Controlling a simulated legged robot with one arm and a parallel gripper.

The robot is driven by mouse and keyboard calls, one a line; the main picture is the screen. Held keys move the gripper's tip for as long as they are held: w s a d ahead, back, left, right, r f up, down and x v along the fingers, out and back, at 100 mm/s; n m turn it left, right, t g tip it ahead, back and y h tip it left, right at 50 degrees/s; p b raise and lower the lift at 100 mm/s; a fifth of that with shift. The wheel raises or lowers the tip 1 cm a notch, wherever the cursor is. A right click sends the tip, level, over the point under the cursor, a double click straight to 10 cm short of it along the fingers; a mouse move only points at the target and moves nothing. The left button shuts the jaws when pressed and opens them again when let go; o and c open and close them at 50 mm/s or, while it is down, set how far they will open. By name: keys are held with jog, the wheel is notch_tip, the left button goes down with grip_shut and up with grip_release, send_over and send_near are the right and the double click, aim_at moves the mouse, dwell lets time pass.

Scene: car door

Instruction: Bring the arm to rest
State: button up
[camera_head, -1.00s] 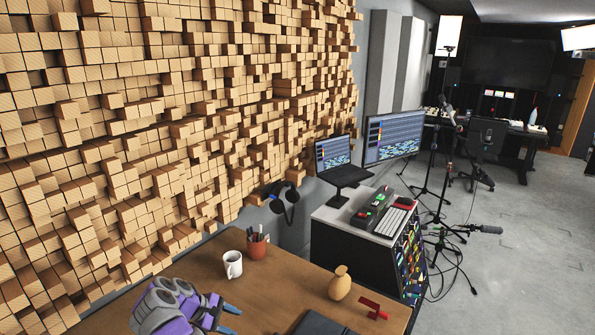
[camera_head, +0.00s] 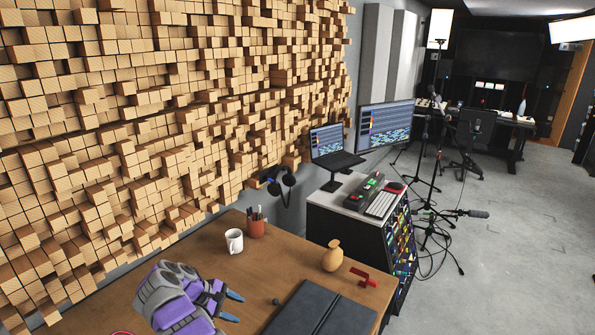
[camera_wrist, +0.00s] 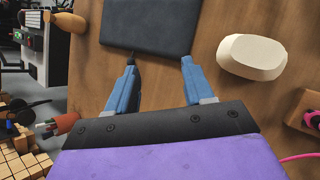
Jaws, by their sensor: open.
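My gripper (camera_head: 232,307) is at the bottom left of the head view, above the wooden desk (camera_head: 205,285). Its purple and grey wrist shows beside it. In the wrist view my gripper (camera_wrist: 158,80) has its two blue fingers apart, with only desk and the edge of a dark folder (camera_wrist: 150,25) seen between and beyond them. It holds nothing. Whether the fingertips touch the folder cannot be told.
A white mug (camera_head: 234,241), a pen cup (camera_head: 256,226), a tan vase (camera_head: 332,257) and a red object (camera_head: 363,277) stand on the desk. The folder (camera_head: 320,312) lies near the front. The wrist view shows a white rounded object (camera_wrist: 252,56). A block-covered wall (camera_head: 150,120) borders the desk.

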jog(key=d+r+m+g+y, duration=0.1)
jog(key=d+r+m+g, duration=0.15)
jog(key=d+r, duration=1.05)
jog(key=s+d+r+m+y, duration=0.2)
jog(key=s+d+r+m, duration=0.2)
jog(key=s+d+r, duration=0.6)
jog(key=s+d+m+g+y, duration=0.1)
jog(key=s+d+m, duration=0.1)
jog(key=s+d, duration=0.5)
jog(key=s+d+m+g+y, duration=0.1)
jog(key=s+d+m+y, duration=0.15)
jog(key=s, duration=0.85)
jog(key=s+f+m+y, duration=0.1)
jog(key=s+f+m, duration=0.2)
jog(key=s, duration=1.5)
jog(key=shift+d+m, duration=0.4)
jog(key=shift+d, duration=0.05)
